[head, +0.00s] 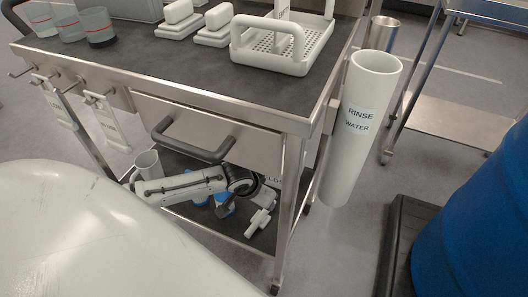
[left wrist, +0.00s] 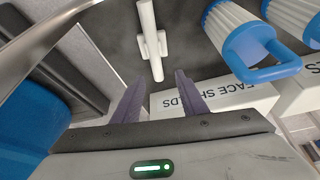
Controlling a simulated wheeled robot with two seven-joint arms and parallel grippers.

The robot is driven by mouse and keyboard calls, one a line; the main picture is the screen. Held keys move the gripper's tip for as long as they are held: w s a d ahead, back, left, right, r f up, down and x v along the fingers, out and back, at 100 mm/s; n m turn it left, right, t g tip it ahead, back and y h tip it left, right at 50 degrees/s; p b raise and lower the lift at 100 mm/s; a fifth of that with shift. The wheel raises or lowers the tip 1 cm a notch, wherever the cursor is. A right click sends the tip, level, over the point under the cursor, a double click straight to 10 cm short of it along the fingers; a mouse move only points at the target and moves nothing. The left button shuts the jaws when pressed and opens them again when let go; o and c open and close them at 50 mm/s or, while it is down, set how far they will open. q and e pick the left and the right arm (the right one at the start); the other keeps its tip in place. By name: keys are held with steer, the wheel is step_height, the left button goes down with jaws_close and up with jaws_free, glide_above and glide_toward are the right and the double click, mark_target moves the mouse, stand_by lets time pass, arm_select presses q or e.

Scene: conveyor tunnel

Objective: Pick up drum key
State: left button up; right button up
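The white T-shaped tool, which I take as the drum key (head: 259,221), lies on the lower shelf of the steel cart near its front right corner. It also shows in the left wrist view (left wrist: 155,58), its shaft pointing toward my fingers. My left arm reaches under the cart's drawer. My right gripper is in neither view.
Blue-and-white ribbed containers (left wrist: 240,32) and a "FACE SHIELDS" box (left wrist: 215,98) sit close by the drum key. The cart leg (head: 290,205) and drawer handle (head: 190,150) border the opening. A "RINSE WATER" tube (head: 352,150) and blue drum (head: 480,220) stand to the right.

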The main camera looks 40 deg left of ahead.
mark_target(261, 218)
arm_select(q)
steer(key=shift+x, duration=0.9)
steer(key=b+x, duration=0.2)
steer(key=x, duration=0.1)
steer(key=b+x, duration=0.1)
steer(key=b, duration=0.1)
steer(key=shift+w+d+f, duration=0.15)
steer(key=shift+w+d, duration=0.05)
steer(key=shift+d, duration=0.05)
steer(key=shift+w+f, duration=0.2)
steer(key=shift+f, duration=0.05)
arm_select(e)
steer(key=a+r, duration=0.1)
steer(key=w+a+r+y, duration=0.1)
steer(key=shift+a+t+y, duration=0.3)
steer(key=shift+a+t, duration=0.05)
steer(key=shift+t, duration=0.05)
arm_select(q)
jaws_close()
